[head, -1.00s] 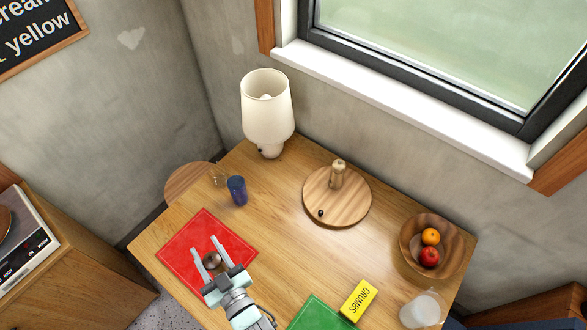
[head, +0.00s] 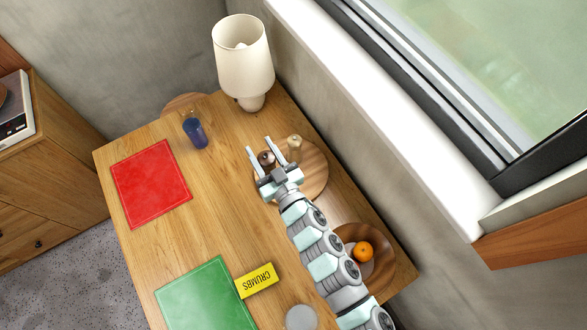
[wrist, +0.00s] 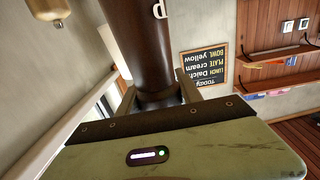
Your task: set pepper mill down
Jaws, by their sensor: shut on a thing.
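My gripper (head: 258,144) is shut on the dark brown pepper mill (head: 265,157), with one finger on each side of it. In the wrist view the mill (wrist: 138,45) fills the upper middle, with a white letter on its side. The picture there is upside down. In the head view the mill is at the left edge of the round wooden board (head: 316,170). I cannot tell whether its base touches anything. A light wooden mill (head: 295,143) stands on the board just right of my fingers. My arm hides part of the board.
A blue cup (head: 195,135) and the lamp (head: 243,60) stand further left and back. The red mat (head: 150,182) is bare. A bowl (head: 383,262) with an orange is beyond my arm.

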